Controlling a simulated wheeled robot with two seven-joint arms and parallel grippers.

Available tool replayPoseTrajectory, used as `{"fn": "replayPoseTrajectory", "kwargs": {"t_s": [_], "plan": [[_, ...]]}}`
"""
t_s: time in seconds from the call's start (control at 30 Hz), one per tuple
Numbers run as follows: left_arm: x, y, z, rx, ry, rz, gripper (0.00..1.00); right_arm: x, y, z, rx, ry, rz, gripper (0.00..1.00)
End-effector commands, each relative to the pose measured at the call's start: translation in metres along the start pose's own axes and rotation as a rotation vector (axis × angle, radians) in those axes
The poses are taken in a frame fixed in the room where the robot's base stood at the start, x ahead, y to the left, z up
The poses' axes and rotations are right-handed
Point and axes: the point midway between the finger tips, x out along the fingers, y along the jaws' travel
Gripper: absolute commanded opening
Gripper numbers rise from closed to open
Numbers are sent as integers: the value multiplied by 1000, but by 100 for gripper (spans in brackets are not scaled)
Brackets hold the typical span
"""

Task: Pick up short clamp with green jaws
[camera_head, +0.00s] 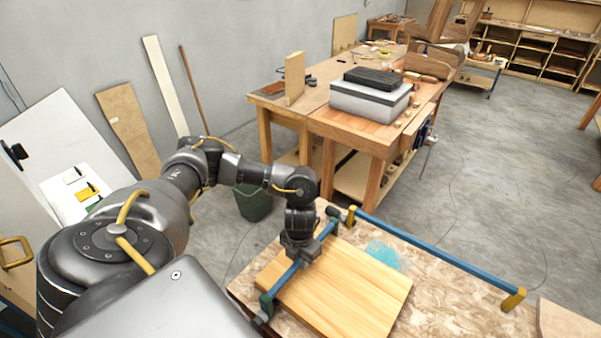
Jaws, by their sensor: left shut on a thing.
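The short clamp (285,278) has a blue bar with green jaws, one near the front left edge of the wooden board and one towards its back corner. My left gripper (301,258) comes down from above and is shut on the bar of this clamp near its middle. The fingers hide part of the bar. The clamp lies over or just above the left part of the light wooden board (360,290); I cannot tell whether it touches the board. My right gripper is not in view.
A longer blue clamp with yellow jaws (435,252) lies along the back of the patterned worktable (450,310). A blue patch (383,254) marks the tabletop. A green bin (254,204) stands behind on the floor. A wooden workbench (345,120) carries a grey box (370,100).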

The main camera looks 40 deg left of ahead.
Motion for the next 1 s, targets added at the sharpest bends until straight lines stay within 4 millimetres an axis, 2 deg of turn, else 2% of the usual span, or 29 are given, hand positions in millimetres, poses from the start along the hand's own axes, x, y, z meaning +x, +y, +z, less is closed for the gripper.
{"fn": "replayPoseTrajectory", "kwargs": {"t_s": [0.27,0.43,0.57,0.8,1.0], "plan": [[-35,0,0,0,-1,-1,0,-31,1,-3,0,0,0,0],[-66,0,0,1,-1,-1,0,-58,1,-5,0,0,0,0],[-92,0,1,2,-4,-2,0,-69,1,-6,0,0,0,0],[-137,0,3,2,-7,-1,0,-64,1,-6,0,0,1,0],[-162,0,2,2,-5,-2,0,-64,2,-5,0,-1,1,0]]}}
